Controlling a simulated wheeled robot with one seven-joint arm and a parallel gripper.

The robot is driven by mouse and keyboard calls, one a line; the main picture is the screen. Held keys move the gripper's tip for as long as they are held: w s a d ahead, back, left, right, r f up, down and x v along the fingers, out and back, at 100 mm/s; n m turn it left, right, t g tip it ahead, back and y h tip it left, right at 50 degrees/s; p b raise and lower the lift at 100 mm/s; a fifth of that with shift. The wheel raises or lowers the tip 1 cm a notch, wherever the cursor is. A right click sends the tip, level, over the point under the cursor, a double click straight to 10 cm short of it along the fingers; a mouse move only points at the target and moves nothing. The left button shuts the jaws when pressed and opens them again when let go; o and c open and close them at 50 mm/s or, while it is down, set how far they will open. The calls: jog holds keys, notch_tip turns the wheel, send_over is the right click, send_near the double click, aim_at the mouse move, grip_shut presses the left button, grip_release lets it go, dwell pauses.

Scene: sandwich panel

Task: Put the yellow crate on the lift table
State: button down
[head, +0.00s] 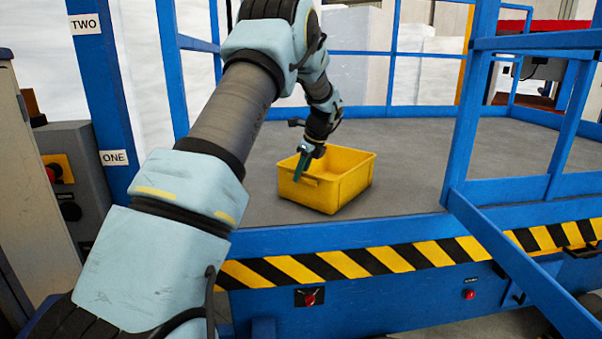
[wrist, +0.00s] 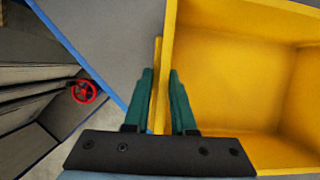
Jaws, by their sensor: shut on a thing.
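The yellow crate (head: 347,187) is an open, empty box on or just above the grey platform of the lift table (head: 415,205), near its front edge. I cannot tell whether its base touches the platform. My gripper (head: 303,167) reaches down to the crate's left side, and its green fingers are shut on the crate's wall. In the wrist view the gripper (wrist: 160,100) has one finger on each side of the yellow wall, and the crate's empty inside (wrist: 240,85) fills the right.
Blue railings (head: 462,130) stand around the platform, and a slanting blue bar (head: 520,260) is at the front right. A blue post marked ONE and TWO (head: 103,90) stands at the left, by a grey control box (head: 75,185). Platform space is free behind and right of the crate.

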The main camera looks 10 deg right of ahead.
jog(key=shift+f, duration=0.2)
jog(key=c, duration=0.7)
grip_release()
jog(key=shift+o, duration=0.2)
jog(key=shift+f, duration=0.1)
jog(key=b+v, duration=0.4)
jog(key=v, duration=0.7)
jog(key=s+a+f+n+h, duration=0.1)
jog(key=s+a+f+n, duration=0.3)
jog(key=s+a+n, duration=0.4)
jog(key=s+a+f+n+g+h+b, duration=0.1)
jog(key=s+a+f+n, duration=0.4)
jog(key=s+a+n, duration=0.3)
jog(key=s+a+f+n+h, duration=0.1)
jog(key=s+a+f+n, duration=0.4)
jog(key=s, duration=0.8)
jog(key=a+n, duration=0.3)
jog(key=n, duration=0.2)
jog(key=shift+s+f+g, duration=0.2)
jog(key=shift+s+g, duration=0.1)
jog(key=shift+c, duration=0.4)
